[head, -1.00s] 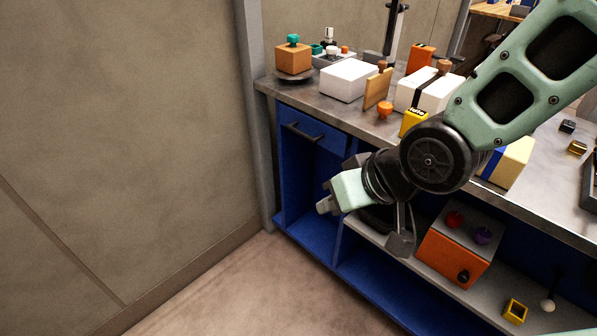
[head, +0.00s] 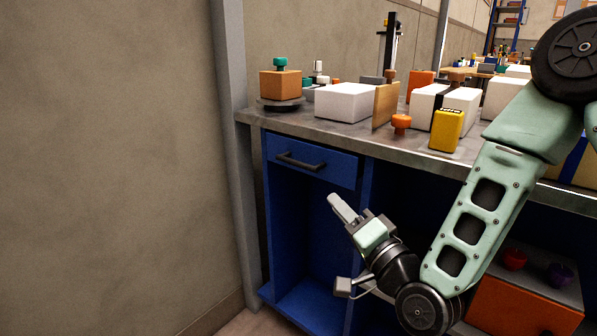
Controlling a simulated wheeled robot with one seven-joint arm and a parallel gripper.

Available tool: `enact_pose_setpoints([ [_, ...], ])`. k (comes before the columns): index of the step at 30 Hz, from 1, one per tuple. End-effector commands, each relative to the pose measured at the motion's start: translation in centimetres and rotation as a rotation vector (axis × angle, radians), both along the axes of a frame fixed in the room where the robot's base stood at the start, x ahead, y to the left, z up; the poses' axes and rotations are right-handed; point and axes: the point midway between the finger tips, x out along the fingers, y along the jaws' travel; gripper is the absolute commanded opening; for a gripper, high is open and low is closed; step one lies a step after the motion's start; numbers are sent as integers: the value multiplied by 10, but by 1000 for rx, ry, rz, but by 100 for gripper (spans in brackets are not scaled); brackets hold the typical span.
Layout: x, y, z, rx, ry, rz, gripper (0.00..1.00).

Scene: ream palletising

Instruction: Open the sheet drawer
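The sheet drawer (head: 335,167) is a blue drawer front at the top of the blue cabinet, under the left end of the grey worktop. It looks shut, flush with the frame. Its dark bar handle (head: 300,162) runs across the front. My gripper (head: 340,245) is below and to the right of the handle, apart from it, in front of the open space under the drawer. Its two fingers are spread wide, one up at the left and one lower down, with nothing seen between them.
On the worktop (head: 350,139) stand a white ream (head: 345,103), a wooden board (head: 385,106), an orange knob (head: 401,122) and a yellow device (head: 446,130). An orange box (head: 515,311) sits on the lower shelf. A grey post (head: 230,120) and wall border the cabinet's left.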

Motion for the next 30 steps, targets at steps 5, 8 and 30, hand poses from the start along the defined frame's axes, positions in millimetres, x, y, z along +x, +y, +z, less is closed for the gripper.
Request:
enact_pose_setpoints([
  [5, 29, 18, 8, -1, -5, -1, 22],
  [8, 47, 29, 12, 0, -3, -1, 22],
  [30, 131, 83, 34, -3, 0, 1, 22],
])
